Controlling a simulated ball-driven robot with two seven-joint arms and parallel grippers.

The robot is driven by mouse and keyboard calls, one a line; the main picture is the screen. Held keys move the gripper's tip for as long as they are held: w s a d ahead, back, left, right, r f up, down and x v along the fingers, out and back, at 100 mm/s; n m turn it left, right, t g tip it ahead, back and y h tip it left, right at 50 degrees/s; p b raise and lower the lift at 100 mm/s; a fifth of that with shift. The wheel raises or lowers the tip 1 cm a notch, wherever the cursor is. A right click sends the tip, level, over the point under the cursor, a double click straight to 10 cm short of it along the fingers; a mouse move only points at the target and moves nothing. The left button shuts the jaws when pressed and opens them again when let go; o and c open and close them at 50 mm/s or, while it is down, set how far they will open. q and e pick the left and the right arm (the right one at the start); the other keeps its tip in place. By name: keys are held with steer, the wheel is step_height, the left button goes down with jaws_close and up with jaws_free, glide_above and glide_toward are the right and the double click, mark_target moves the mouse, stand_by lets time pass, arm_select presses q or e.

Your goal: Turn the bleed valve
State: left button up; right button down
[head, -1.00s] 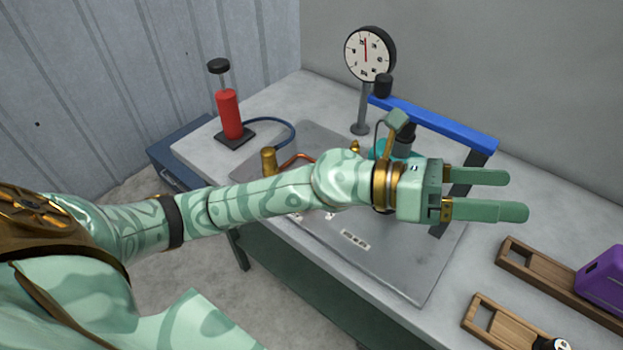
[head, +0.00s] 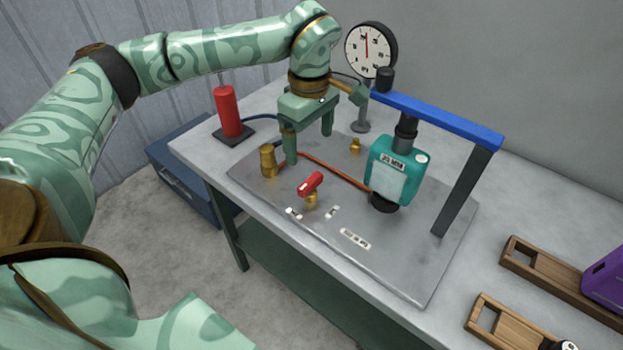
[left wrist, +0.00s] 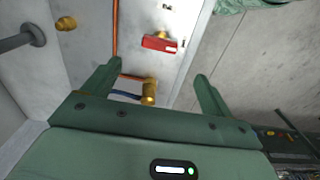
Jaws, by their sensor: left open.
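The bleed valve has a red lever handle (head: 311,184) on a short brass stem, standing on the grey metal plate (head: 400,272). Two small white labels lie in front of it. In the left wrist view the red handle (left wrist: 160,44) lies beyond the fingertips. My left gripper (head: 309,148) is open and empty, pointing down above the plate, behind the valve and apart from it. Its fingers also show in the left wrist view (left wrist: 156,72), with a brass fitting (left wrist: 149,92) seen between them. My right gripper is out of view.
A brass cylinder (head: 268,160) and a copper pipe (head: 340,173) are near the gripper. A teal device (head: 392,170) stands under a blue bar (head: 440,120). A dial gauge (head: 370,50) and a red pump (head: 228,110) stand behind. The plate's front is clear.

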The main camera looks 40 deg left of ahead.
mark_target(310, 181)
arm_select(q)
step_height(310, 181, down, 11)
steer(key=b, duration=0.2)
steer(key=shift+b, duration=0.4)
steer(key=c, duration=1)
